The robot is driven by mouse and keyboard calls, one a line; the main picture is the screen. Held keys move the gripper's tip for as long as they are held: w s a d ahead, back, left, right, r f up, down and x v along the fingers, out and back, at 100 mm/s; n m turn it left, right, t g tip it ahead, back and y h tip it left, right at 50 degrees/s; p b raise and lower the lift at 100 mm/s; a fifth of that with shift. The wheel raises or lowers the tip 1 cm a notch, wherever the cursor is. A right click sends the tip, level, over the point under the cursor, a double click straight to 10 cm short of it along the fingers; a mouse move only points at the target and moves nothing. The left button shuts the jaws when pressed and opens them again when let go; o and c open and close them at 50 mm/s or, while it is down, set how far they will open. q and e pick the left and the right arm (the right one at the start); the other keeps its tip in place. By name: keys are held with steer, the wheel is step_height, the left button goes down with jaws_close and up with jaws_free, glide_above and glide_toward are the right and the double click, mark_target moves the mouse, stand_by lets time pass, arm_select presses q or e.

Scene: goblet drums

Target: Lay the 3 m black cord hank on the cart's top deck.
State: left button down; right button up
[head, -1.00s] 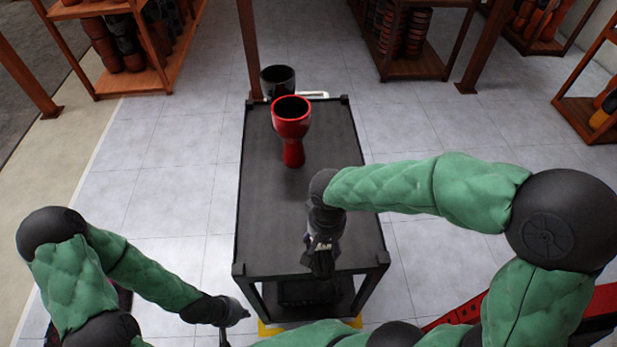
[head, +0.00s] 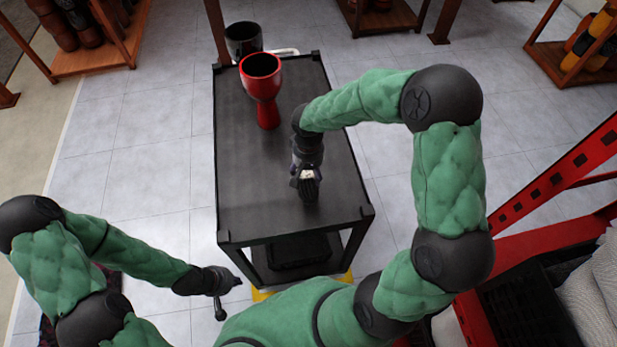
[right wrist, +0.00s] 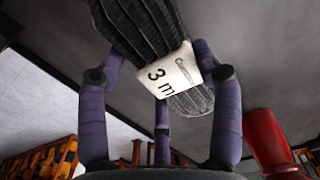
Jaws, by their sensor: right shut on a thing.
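The black cord hank (right wrist: 140,25) with its white "3 m" label (right wrist: 170,75) is held between the purple-grey fingers of my right gripper (right wrist: 165,85). In the head view the hank (head: 309,190) hangs over the right front part of the cart's black top deck (head: 255,170). I cannot tell whether it touches the deck. My left gripper (head: 231,296) is empty, low beside the cart's front left corner, with its fingers apart.
A red goblet drum (head: 262,88) stands on the deck's far half, with a black drum (head: 243,40) behind it near the handle. The deck's middle and left front are clear. A red metal frame (head: 560,180) stands to the right. Wooden shelves (head: 100,55) are at the back.

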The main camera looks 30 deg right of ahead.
mark_target(309, 177)
steer(key=shift+w+d+f+b, duration=0.1)
steer(key=shift+w+f+b, duration=0.1)
steer(key=shift+f, duration=0.7)
steer(key=shift+w+f+b, duration=0.1)
steer(key=shift+f+b, duration=0.1)
steer(key=shift+f, duration=0.7)
steer(key=shift+f, duration=0.1)
steer(key=shift+f, duration=0.1)
steer(key=o, duration=1.2)
steer(key=shift+c, duration=0.2)
steer(key=shift+s, duration=0.1)
steer(key=shift+r, duration=0.3)
step_height(309, 177, up, 12)
steer(key=shift+f+p, duration=0.1)
steer(key=shift+p, duration=1.15)
